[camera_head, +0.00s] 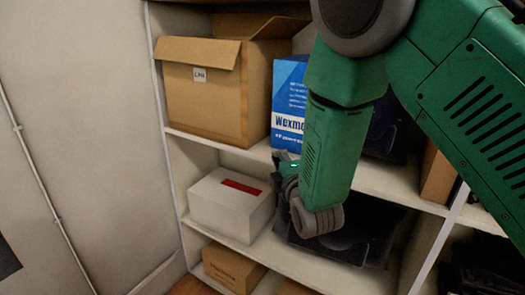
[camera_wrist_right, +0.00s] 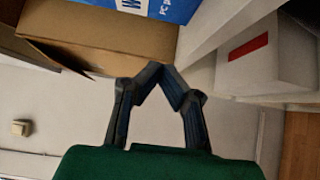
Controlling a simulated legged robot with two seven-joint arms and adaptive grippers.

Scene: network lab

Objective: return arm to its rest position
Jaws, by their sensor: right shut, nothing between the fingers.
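My right arm (camera_head: 335,130) is green and comes in from the upper right of the head view, bent down in front of the shelf unit. My right gripper (camera_wrist_right: 166,72) shows in the wrist view with its dark fingers meeting at the tips, shut and empty. In the head view the gripper is mostly hidden behind the forearm and wrist, with only a small part showing beside the white box (camera_head: 232,205). My left gripper is in neither view.
An open cardboard box (camera_head: 205,105) and a blue box (camera_head: 287,100) stand on the upper shelf. Dark equipment (camera_head: 345,240) lies on the shelf beside the white box. A small brown box (camera_head: 232,266) sits lower. Bare wall (camera_head: 80,120) is at left.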

